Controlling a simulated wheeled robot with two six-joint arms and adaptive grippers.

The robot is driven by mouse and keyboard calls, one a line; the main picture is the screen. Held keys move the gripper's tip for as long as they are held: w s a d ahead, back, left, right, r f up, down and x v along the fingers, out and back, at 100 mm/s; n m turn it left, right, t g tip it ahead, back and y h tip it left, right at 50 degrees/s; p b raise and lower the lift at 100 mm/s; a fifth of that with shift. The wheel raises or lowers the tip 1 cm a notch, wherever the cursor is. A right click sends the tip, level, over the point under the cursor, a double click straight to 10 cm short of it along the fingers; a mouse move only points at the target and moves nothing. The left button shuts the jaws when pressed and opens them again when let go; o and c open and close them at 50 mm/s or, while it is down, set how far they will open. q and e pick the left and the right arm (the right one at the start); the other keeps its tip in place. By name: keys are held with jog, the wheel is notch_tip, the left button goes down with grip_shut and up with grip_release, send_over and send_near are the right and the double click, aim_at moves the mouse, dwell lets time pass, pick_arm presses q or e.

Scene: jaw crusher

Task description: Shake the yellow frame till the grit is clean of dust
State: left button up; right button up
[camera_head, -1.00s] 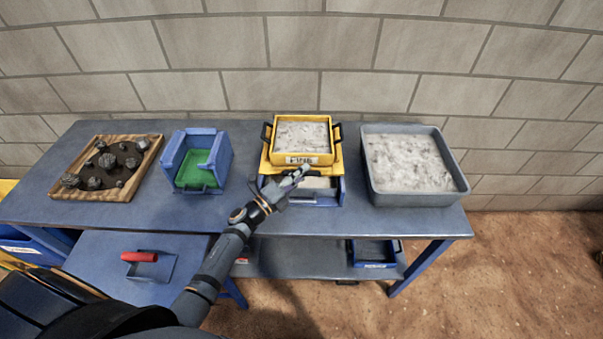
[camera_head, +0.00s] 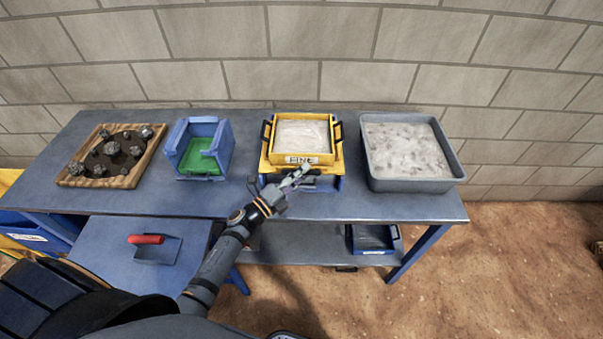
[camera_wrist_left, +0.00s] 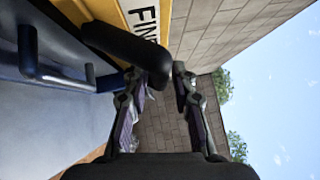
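The yellow frame (camera_head: 333,158), labelled FINE, sits on the table with black handles at its sides and pale grit (camera_head: 302,134) inside. A blue tray (camera_head: 338,184) shows beneath it, partly hidden by my left gripper (camera_head: 304,176). That gripper is in front of the frame, below its label. In the left wrist view, my left gripper (camera_wrist_left: 157,76) has its fingers apart. A black handle (camera_wrist_left: 125,48) of the yellow frame (camera_wrist_left: 142,12) reaches to the fingertips; whether they touch it is unclear. My right gripper is not in view.
A grey tub (camera_head: 413,186) of pale grit stands right of the frame. A blue bin (camera_head: 221,150) with a green floor and a wooden tray (camera_head: 118,181) of rocks stand left. A red-handled scoop (camera_head: 157,247) lies on the lower left surface. A blue tray (camera_head: 372,240) sits on the shelf below.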

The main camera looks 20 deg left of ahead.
pick_arm(q)
jog(key=shift+a, duration=0.1)
jog(key=v, duration=1.2)
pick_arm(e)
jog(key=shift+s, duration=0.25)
